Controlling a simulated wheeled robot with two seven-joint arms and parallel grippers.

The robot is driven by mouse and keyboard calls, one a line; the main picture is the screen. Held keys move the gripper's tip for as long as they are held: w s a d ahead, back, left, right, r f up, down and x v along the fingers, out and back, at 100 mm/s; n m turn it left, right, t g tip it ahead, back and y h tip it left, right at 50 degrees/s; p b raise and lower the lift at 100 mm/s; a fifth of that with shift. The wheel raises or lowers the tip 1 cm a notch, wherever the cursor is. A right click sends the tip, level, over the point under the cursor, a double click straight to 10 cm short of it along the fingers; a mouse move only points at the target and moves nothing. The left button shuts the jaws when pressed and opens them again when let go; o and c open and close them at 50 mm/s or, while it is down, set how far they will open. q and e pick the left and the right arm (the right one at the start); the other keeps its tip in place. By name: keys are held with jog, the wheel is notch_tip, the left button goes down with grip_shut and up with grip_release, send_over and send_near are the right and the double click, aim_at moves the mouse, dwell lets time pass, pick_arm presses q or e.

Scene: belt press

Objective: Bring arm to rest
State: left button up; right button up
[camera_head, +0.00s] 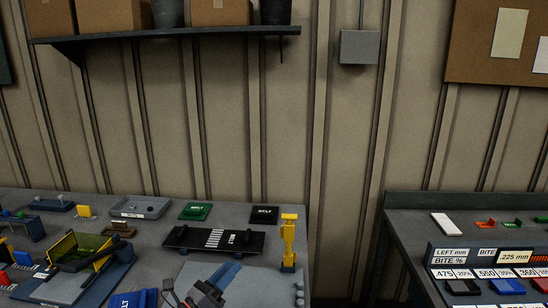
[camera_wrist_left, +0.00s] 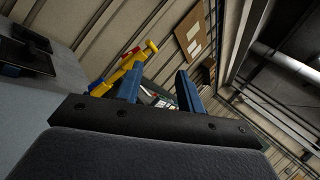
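My left gripper (camera_head: 228,272) shows at the bottom middle of the head view, low over the front of the left bench (camera_head: 150,212). In the left wrist view its two blue fingers (camera_wrist_left: 158,84) stand apart with nothing held between them. The wrist is tilted, so this view looks across the bench towards the wall and ceiling. A yellow upright post (camera_head: 288,242) stands on the bench to the right of the gripper; it also shows in the left wrist view (camera_wrist_left: 125,68), beyond the fingers. My right gripper is in neither view.
A black belt plate (camera_head: 190,237) lies behind the gripper, with green (camera_head: 195,211) and black (camera_head: 264,215) belt blocks further back. A yellow-green press (camera_head: 75,250) stands at the left. A gap separates the right bench (camera_head: 410,225). A shelf (camera_head: 180,35) hangs above.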

pick_arm(q)
jog(key=s+a+f+n+g+y, duration=0.1)
jog(key=s+a+f+n+y, duration=0.5)
jog(key=n, duration=0.7)
jog(key=s+a+f+n+g+y, duration=0.1)
jog(key=a+f+n+y, duration=0.4)
jog(key=f+n+y, duration=0.55)
jog(key=s+d+f+n+g+h, duration=0.1)
jog(key=s+f+n+g, duration=0.5)
jog(key=s, duration=0.6)
jog(key=s+f+n+g+h, duration=0.1)
jog(key=s+f+n+g, duration=0.45)
jog(key=s, duration=0.65)
notch_tip(320, 180, down, 22)
jog(key=w+d, duration=0.2)
jog(key=s+f+g, duration=0.1)
jog(key=s+f, duration=0.2)
jog(key=f, duration=0.8)
jog(key=s+f+g, duration=0.1)
jog(key=s+f, duration=0.3)
jog(key=f, duration=0.7)
jog(key=shift+s+d, duration=0.2)
jog(key=shift+d, duration=0.25)
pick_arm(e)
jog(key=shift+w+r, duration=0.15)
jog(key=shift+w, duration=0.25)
pick_arm(q)
jog(key=shift+h, duration=0.25)
